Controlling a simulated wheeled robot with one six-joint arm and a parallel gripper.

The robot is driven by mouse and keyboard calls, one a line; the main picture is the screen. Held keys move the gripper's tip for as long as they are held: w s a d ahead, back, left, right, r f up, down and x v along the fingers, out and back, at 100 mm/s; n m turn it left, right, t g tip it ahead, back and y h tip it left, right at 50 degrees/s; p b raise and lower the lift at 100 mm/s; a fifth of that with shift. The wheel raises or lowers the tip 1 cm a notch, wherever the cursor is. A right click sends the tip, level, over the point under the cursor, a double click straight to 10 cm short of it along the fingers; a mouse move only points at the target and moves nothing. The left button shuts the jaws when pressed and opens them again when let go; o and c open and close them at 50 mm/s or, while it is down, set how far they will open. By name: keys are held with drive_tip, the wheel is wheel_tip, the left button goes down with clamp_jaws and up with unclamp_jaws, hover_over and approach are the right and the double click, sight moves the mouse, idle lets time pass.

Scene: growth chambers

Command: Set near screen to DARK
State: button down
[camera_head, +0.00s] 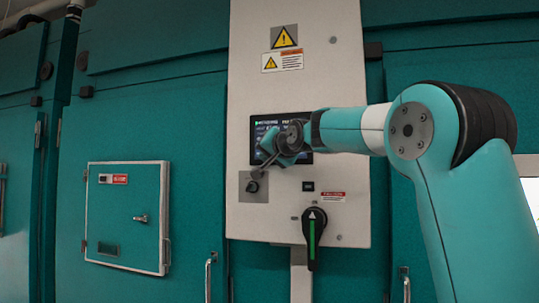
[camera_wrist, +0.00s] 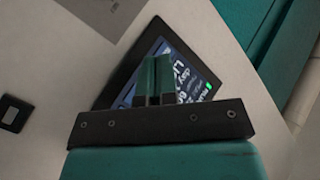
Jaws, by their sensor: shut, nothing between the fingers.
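The near screen (camera_head: 265,126) is a dark panel display with light text, set in the upper middle of a pale control panel. My arm's end covers much of it in the head view. In the wrist view the screen (camera_wrist: 184,68) is tilted and partly hidden behind my fingers; some large text such as "day" shows, the rest is unclear. My gripper (camera_head: 268,150) is in front of the screen's lower left part. In the wrist view my gripper (camera_wrist: 155,75) is shut and empty, its fingers pointing at the screen. I cannot tell whether they touch it.
Below the screen are a small knob switch (camera_head: 253,187), a small black module (camera_head: 308,186) and a large black rotary handle (camera_head: 313,235) with a green stripe. Warning labels (camera_head: 284,37) sit above. A teal hatch (camera_head: 125,215) with a pale frame is to the left.

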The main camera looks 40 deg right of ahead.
drive_tip(key=shift+w+d, duration=0.1)
idle(0.6)
drive_tip(key=shift+w+d, duration=0.15)
drive_tip(key=shift+d, duration=0.1)
drive_tip(key=shift+w+d+p, duration=0.2)
drive_tip(key=shift+d+p, duration=0.05)
drive_tip(key=shift+p, duration=0.1)
idle(0.4)
drive_tip(key=shift+a, duration=0.1)
drive_tip(key=shift+s+a+b, duration=0.45)
drive_tip(key=shift+a+b, duration=0.05)
drive_tip(key=shift+a, duration=0.1)
idle(0.3)
drive_tip(key=shift+s+a+b, duration=0.7)
drive_tip(key=shift+s+a, duration=0.1)
drive_tip(key=shift+a, duration=0.15)
drive_tip(key=shift+s+a+b, duration=0.7)
drive_tip(key=shift+s+a, duration=0.05)
drive_tip(key=shift+a, duration=0.2)
